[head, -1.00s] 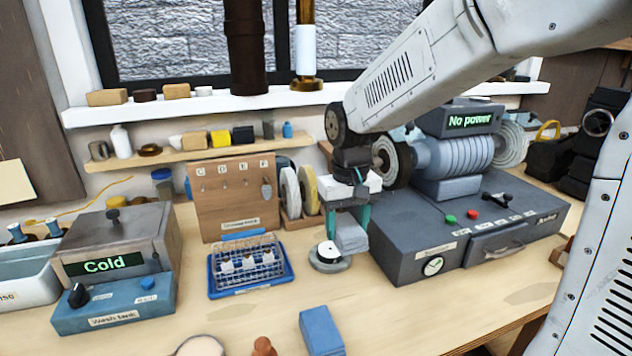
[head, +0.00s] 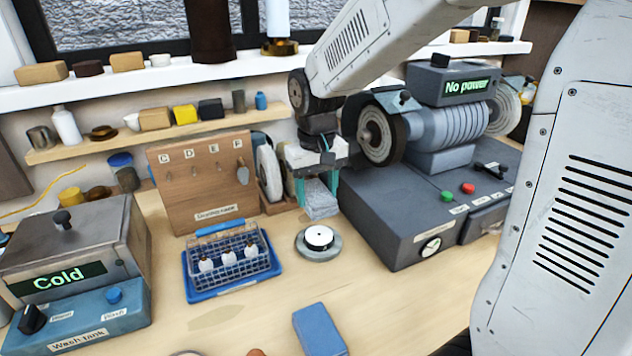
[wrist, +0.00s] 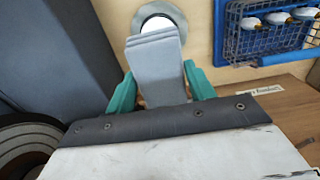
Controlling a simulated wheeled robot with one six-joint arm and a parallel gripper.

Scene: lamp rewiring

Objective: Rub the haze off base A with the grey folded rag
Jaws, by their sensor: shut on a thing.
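My gripper (head: 317,190) is shut on the grey folded rag (head: 321,206), which hangs between its teal fingers. In the wrist view, the rag (wrist: 157,65) points toward a round base with a white top (wrist: 159,22) and hides part of it. In the head view, this round base (head: 318,241) sits on the bench in front of the rag, with a visible gap between them. I cannot read a letter on it, so I cannot confirm that it is base A. I cannot make out haze on it.
A blue tray with a wire basket of small white-bodied items (head: 230,268) stands left of the base. The grey polishing machine (head: 400,225) is close on the right. A wooden hook board (head: 203,185) stands behind. A blue block (head: 320,329) lies in front.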

